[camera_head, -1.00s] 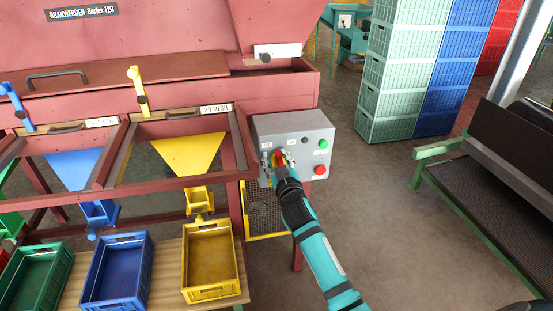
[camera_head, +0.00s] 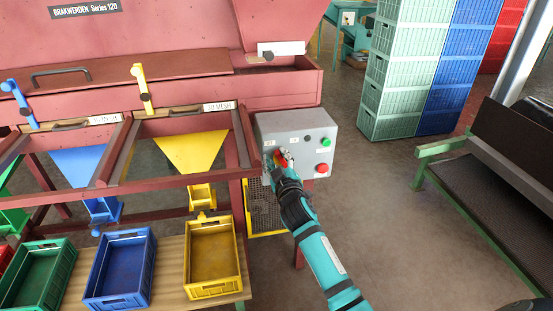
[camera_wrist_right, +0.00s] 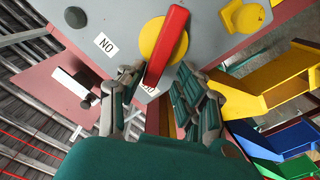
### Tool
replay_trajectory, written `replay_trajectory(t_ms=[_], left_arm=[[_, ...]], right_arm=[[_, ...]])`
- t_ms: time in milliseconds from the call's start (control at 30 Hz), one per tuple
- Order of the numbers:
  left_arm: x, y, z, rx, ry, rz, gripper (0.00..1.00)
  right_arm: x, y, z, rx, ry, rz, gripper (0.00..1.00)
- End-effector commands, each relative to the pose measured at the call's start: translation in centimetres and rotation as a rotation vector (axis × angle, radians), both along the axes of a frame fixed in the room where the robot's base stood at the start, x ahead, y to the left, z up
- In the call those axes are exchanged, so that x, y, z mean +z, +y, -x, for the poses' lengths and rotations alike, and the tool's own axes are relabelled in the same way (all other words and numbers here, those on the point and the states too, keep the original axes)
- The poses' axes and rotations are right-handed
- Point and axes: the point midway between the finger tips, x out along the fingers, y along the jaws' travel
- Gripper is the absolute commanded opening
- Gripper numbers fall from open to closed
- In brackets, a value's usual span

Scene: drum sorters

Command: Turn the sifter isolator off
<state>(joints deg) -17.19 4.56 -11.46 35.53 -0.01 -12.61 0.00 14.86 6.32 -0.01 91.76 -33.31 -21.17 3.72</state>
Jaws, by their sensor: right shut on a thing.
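The sifter isolator is a red bar handle (camera_wrist_right: 166,46) on a yellow round base (camera_wrist_right: 158,38), on the front of a grey control box (camera_head: 306,130). In the head view the red handle (camera_head: 284,157) shows just beyond my right gripper (camera_head: 279,168), which partly covers it. In the right wrist view my right gripper (camera_wrist_right: 158,80) has its fingers on both sides of the handle's near end, shut on it. The handle stands tilted there. A white label (camera_wrist_right: 106,45) with upside-down ON lies beside it; a second label (camera_wrist_right: 150,88) is mostly hidden. My left gripper is out of view.
The box also carries a green button (camera_head: 325,142) and a red button (camera_head: 321,168). The red sifter frame (camera_head: 285,88) is left of it, with a yellow bin (camera_head: 239,255) below. Stacked crates (camera_head: 389,85) stand behind right. The floor right of my arm is clear.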

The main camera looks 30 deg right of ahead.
Motion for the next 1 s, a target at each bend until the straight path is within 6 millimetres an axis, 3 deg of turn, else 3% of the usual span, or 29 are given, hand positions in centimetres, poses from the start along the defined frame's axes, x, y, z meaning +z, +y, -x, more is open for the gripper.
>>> replay_trajectory(t_ms=[33, 1000], left_arm=[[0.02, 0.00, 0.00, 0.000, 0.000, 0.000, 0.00], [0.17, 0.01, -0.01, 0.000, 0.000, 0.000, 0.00]], right_arm=[[-0.31, -0.94, 0.14, -0.019, 0.013, 0.019, 0.02], [-0.12, -0.65, -0.01, -0.019, 0.042, 0.169, 0.02]])
